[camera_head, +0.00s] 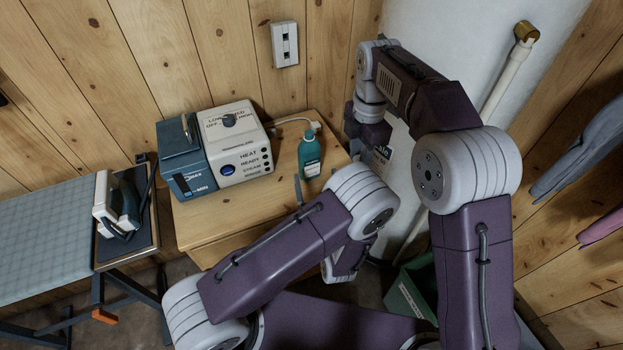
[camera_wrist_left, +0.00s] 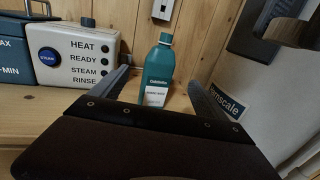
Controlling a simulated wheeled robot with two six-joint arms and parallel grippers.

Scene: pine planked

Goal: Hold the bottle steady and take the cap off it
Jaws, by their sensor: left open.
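A teal bottle (camera_head: 311,157) with a white label stands upright near the right end of the wooden cabinet top. Its teal cap (camera_wrist_left: 166,38) is on its neck; the bottle also shows in the left wrist view (camera_wrist_left: 157,75). My left gripper (camera_wrist_left: 160,80) is open, its fingers on either side of the bottle in that view, with the bottle standing beyond them. In the head view my left arm hides most of that gripper; one dark finger shows in front of the bottle. My right wrist (camera_head: 368,130) hangs just right of the bottle; its jaws cannot be made out.
A blue and white steam unit (camera_head: 240,150) with buttons stands left of the bottle on the cabinet (camera_head: 225,212). A pale hose runs behind the bottle. An iron (camera_head: 122,203) rests on the ironing board at left. A green crate (camera_head: 408,300) is on the floor.

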